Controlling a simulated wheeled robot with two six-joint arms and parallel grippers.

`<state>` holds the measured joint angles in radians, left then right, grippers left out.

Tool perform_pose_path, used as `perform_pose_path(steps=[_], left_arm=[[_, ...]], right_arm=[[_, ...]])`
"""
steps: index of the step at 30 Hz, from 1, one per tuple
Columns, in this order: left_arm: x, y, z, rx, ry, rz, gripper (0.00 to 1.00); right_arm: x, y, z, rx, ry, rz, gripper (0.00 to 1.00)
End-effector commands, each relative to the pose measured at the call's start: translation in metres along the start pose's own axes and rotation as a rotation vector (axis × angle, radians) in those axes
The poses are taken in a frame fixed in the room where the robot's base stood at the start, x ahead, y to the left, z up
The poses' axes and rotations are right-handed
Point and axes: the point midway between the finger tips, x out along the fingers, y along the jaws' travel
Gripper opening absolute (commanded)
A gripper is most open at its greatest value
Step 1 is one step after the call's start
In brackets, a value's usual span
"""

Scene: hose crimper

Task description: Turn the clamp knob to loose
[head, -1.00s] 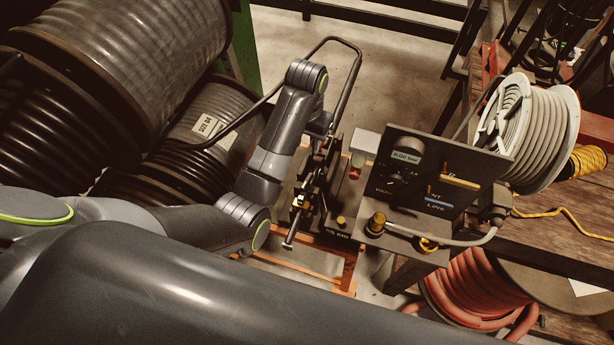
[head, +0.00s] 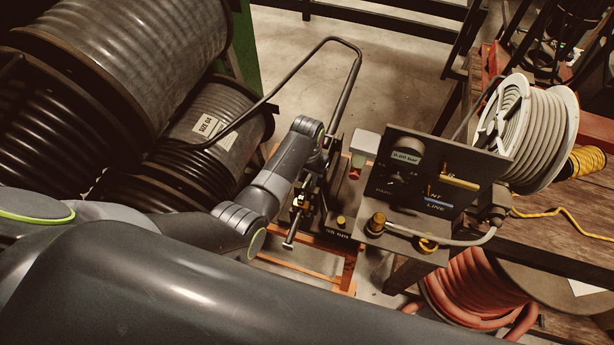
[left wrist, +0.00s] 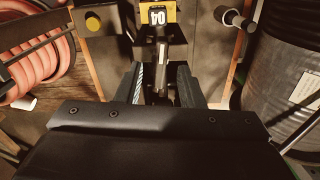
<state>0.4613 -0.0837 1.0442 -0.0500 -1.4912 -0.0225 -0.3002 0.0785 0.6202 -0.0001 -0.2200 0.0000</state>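The hose crimper's clamp stands at the middle of the head view. A cross-bar handle (head: 290,238) with a pale end sticks out at its front, and it seems to be the clamp knob. In the left wrist view, a cross-bar handle (left wrist: 236,19) with grey and black ends lies to the upper right, apart from the fingers. Contact cannot be told. My right gripper is out of view.
Large dark hose reels (head: 130,55) fill the left. A bent tube (head: 345,55) arches behind my arm. Red hose (head: 475,285) is coiled below right.

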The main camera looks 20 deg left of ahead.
Motion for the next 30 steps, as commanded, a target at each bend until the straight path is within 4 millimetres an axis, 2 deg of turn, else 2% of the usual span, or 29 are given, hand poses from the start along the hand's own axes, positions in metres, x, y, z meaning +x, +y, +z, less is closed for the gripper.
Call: perform_pose_path(steps=[6,17,25,30], left_arm=[[0.016,0.000,0.000,0.000,0.000,0.000,0.35],[0.019,0.000,0.000,0.000,0.001,0.000,0.35],[0.019,0.000,0.000,0.000,0.001,-0.001,0.01],[0.019,0.000,0.000,-0.001,0.001,-0.001,0.00]], right_arm=[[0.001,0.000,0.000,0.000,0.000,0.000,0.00],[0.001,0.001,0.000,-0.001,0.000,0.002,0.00],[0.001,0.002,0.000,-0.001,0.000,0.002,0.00],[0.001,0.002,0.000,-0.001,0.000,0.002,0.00]])
